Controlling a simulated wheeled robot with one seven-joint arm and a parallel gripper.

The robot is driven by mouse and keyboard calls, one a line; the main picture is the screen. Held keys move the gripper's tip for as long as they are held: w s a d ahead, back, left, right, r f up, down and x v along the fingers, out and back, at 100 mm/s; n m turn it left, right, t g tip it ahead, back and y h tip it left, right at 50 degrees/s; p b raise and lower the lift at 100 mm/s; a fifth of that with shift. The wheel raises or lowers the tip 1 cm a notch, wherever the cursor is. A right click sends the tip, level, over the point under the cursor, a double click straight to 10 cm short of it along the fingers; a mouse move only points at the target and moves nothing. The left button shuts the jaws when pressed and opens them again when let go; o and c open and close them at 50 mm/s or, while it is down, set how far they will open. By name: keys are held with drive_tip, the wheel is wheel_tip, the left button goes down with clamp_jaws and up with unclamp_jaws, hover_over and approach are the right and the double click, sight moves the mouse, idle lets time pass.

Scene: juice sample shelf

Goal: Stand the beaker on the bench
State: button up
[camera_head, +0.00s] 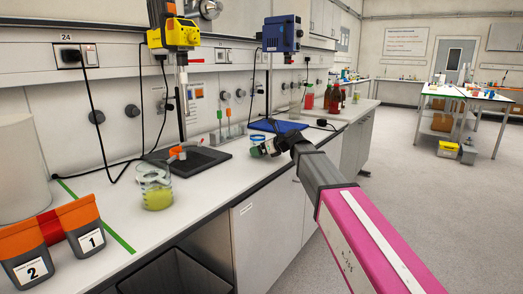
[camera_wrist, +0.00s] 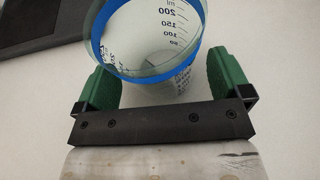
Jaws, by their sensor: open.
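A clear beaker (camera_wrist: 160,48) with a blue rim and printed ml marks fills the upper middle of the wrist view. It appears empty and seems to stand on the white bench (camera_wrist: 262,90). My gripper (camera_wrist: 161,82) is open, with one green finger on each side of the beaker's body. Gaps show between the fingers and the beaker's lower wall. In the head view my gripper (camera_head: 262,148) is low over the bench (camera_head: 205,190), near its front edge; the beaker there is small and partly hidden.
A glass beaker with yellow-green liquid (camera_head: 156,188) stands on the bench to the left, beside a dark tray (camera_head: 205,158). Orange-topped bins (camera_head: 82,228) are at the near left. A blue pad (camera_head: 279,126) and red-brown bottles (camera_head: 333,98) are farther back.

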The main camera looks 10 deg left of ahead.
drive_tip(key=v, duration=1.2)
drive_tip(key=shift+s, duration=0.1)
drive_tip(key=s+d+f+n+h, duration=0.25)
drive_tip(key=d+f, duration=0.25)
drive_tip(key=f, duration=0.3)
drive_tip(key=s+d+f+n+g+h, duration=0.1)
drive_tip(key=d+f+n+h, duration=0.1)
drive_tip(key=d+f+n, duration=0.35)
drive_tip(key=s+d+f+n+h, duration=0.2)
drive_tip(key=d+f, duration=0.3)
drive_tip(key=f, duration=0.6)
drive_tip(key=s+d+f+n+g+h, duration=0.4)
drive_tip(key=s+d+f+n+h, duration=0.2)
drive_tip(key=s+d+f+n, duration=0.6)
drive_tip(key=s+d+f, duration=0.2)
drive_tip(key=d+f, duration=0.3)
drive_tip(key=shift+s+d+n, duration=0.25)
drive_tip(key=shift+d+n, duration=0.05)
